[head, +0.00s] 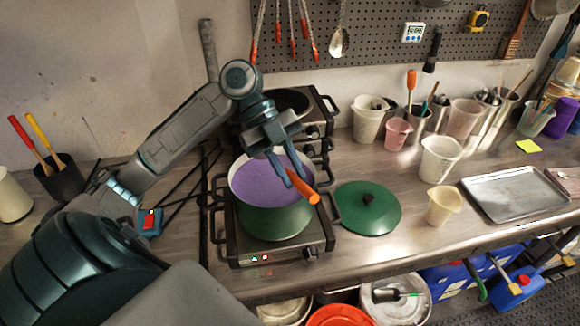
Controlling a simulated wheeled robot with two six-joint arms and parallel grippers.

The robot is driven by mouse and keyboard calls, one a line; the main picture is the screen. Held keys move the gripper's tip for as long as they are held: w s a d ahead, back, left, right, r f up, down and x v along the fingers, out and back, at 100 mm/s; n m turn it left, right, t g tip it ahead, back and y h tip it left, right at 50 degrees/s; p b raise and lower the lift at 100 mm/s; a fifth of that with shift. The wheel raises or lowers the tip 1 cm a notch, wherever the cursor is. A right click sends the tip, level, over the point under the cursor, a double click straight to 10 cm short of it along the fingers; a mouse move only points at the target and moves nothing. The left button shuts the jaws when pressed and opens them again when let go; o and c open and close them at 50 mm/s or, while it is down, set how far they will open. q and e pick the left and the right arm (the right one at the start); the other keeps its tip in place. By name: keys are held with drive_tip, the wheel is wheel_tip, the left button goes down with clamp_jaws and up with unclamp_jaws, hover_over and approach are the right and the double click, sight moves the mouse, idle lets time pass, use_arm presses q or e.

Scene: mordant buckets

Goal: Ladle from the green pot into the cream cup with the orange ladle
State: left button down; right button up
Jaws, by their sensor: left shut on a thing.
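The green pot (275,222) stands on the front burner, filled with purple liquid. My left gripper (291,181) is over the pot's right side, shut on the orange ladle (306,190). The ladle's orange handle end sticks out past the pot's right rim; its bowl is hidden, and I cannot tell how deep it sits. The cream cup (442,206) stands on the steel counter to the right, upright and apart from the pot. My right gripper is not in view.
The green lid (368,208) lies between pot and cup. A metal tray (514,193) is right of the cup, and a white measuring jug (438,160) stands behind it. Containers with tools line the back. The counter's front edge is close to pot and cup.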

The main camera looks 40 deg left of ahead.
use_arm(q)
drive_tip(key=shift+f+b, duration=1.15)
drive_tip(key=shift+f, duration=0.7)
drive_tip(key=shift+f+b, duration=0.9)
drive_tip(key=shift+f, duration=0.45)
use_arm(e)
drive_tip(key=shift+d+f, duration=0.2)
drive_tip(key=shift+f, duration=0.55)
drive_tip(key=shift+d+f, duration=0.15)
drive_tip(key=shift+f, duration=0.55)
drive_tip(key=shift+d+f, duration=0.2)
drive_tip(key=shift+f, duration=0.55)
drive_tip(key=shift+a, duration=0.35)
use_arm(q)
drive_tip(key=shift+r, duration=0.15)
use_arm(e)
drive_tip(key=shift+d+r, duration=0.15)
use_arm(q)
drive_tip(key=shift+r+p, duration=1.05)
drive_tip(key=shift+r, duration=0.05)
drive_tip(key=shift+r+p, duration=1.95)
drive_tip(key=shift+r, duration=0.3)
drive_tip(key=shift+r+p, duration=0.95)
drive_tip(key=shift+r, duration=0.2)
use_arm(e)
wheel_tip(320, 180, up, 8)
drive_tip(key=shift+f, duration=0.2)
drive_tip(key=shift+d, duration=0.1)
